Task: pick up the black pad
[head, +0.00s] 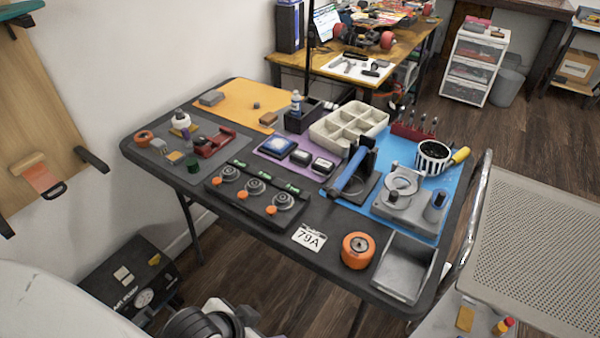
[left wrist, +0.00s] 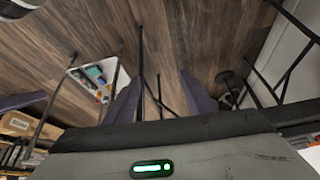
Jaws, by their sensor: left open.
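I cannot pick out the black pad with certainty in the head view. Two small dark blocks with pale tops, one (head: 301,157) and another (head: 322,166), sit on the purple mat mid-table, beside a blue-topped box (head: 277,146). A flat grey block (head: 212,98) lies on the orange mat at the back left. My left gripper (left wrist: 162,92) is open and empty in the left wrist view, its two fingers pointing over the wooden floor, apart from any table object. It cannot be made out in the head view. My right gripper is in neither view.
A perforated metal surface (head: 535,230) stands to the right.

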